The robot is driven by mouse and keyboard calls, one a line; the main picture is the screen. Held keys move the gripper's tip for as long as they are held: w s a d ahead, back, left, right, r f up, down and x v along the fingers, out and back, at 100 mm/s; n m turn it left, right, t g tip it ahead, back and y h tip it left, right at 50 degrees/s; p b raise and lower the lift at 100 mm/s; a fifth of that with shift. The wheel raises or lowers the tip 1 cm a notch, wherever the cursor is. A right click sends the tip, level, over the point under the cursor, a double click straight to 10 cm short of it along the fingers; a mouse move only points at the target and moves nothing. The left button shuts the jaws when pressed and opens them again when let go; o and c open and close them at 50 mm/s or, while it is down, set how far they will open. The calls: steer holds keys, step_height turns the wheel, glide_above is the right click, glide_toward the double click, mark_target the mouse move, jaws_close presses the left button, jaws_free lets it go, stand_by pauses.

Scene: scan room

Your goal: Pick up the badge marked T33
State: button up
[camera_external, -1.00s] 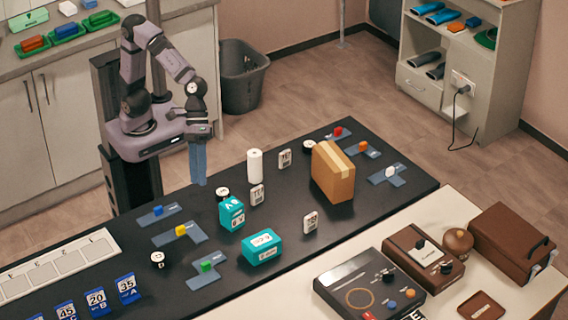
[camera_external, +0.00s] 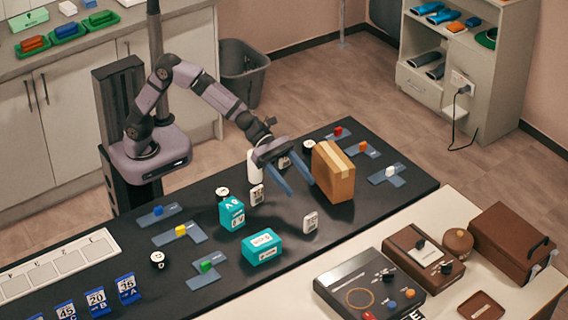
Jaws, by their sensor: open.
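Several small white badges with dark marks stand on the black table; their marks are too small to read, so I cannot tell which is T33. One badge (camera_external: 257,194) stands left of my gripper, and one badge (camera_external: 310,222) stands in front of it, towards the camera. Another badge (camera_external: 284,162) is partly hidden behind my gripper.
The cardboard box (camera_external: 334,172) stands close to my fingers. Teal boxes (camera_external: 232,213) (camera_external: 262,247) stand left of the front badge. The black table (camera_external: 372,225) is clear at the right front.

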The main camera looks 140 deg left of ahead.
glide_toward(310, 230)
steer(key=r, duration=0.1)
steer(key=w+r, duration=0.1)
steer(key=shift+w+a+r, duration=0.35)
steer(key=shift+a, duration=0.05)
steer(key=shift+p+x, duration=1.05)
steer(key=shift+x, duration=2.6)
steer(key=shift+r, duration=0.1)
steer(key=c, duration=1.1)
